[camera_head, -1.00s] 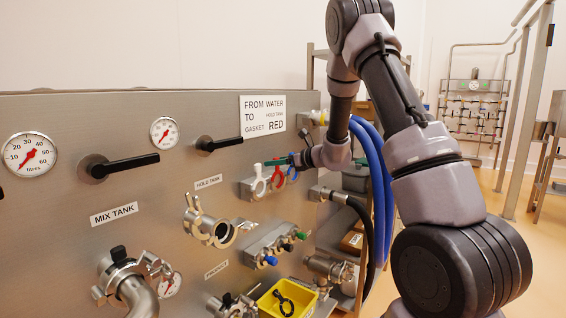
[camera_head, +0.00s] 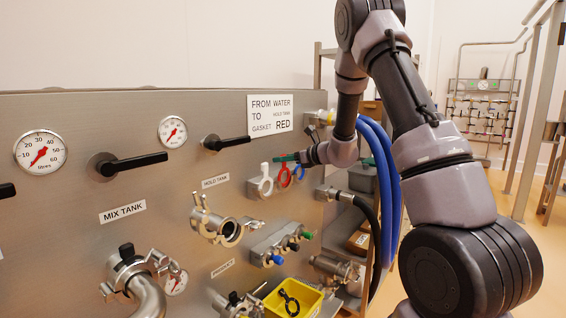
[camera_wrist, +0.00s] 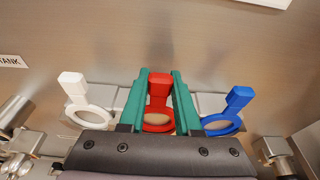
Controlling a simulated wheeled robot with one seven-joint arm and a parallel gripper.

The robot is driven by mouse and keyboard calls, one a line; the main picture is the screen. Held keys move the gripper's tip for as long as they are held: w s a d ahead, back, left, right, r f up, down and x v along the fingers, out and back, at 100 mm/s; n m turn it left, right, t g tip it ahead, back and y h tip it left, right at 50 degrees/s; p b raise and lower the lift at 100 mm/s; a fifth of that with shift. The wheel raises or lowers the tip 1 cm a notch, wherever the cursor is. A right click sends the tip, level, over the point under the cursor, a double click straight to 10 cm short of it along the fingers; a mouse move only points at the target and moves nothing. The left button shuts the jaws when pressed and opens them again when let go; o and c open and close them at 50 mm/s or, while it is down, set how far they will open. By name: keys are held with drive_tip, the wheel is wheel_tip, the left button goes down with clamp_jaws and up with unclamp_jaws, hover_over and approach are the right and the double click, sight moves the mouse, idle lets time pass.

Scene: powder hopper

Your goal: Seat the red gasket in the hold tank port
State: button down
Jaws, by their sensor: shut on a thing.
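The red gasket (camera_wrist: 159,88), a ring with an upright tab, is at the middle of a rack on the steel panel. My gripper (camera_wrist: 159,74) has its two green fingers shut on the tab, one on each side. The ring's lower part is hidden behind my gripper body; I cannot tell whether it is clear of the rack. In the head view the red gasket (camera_head: 285,177) is partly covered by my gripper (camera_head: 287,158). The hold tank port (camera_head: 229,232) is below and left of the rack, under the HOLD TANK label, its clamp hanging open.
A white gasket (camera_wrist: 88,104) and a blue gasket (camera_wrist: 229,110) flank the red one closely. A row of coloured plugs (camera_head: 279,249) is below the rack. A yellow bin (camera_head: 305,297) holds a black ring. Blue hoses (camera_head: 384,180) hang to the right.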

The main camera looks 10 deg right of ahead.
drive_tip(key=shift+r, duration=2.1)
drive_tip(key=f+v, duration=0.2)
drive_tip(key=v, duration=0.6)
drive_tip(key=shift+s+d, duration=0.4)
drive_tip(key=shift+s, duration=0.05)
